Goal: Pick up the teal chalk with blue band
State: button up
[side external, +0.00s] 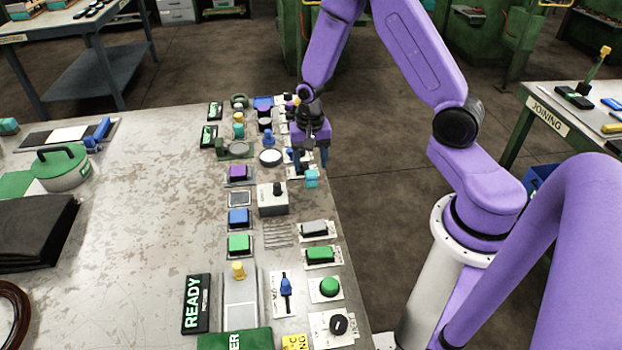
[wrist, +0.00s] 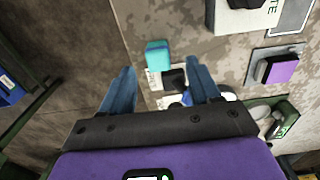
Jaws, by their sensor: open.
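A small teal piece (side external: 312,178), which looks like the chalk, is near the right edge of the table in the side view. It also shows in the wrist view (wrist: 157,55), just beyond the fingertips and nearer the left finger.
A dark knob (wrist: 174,79) on a pale plate shows between the fingers. A grey box with a black knob (side external: 273,199) and a purple button (side external: 238,173) stand nearby. Several buttons and switches line the table. The table edge drops to the floor close by.

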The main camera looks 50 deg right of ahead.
aim_at(311, 172)
jog(key=shift+d+f, duration=0.2)
jog(key=shift+f, duration=2.45)
jog(key=c, duration=1)
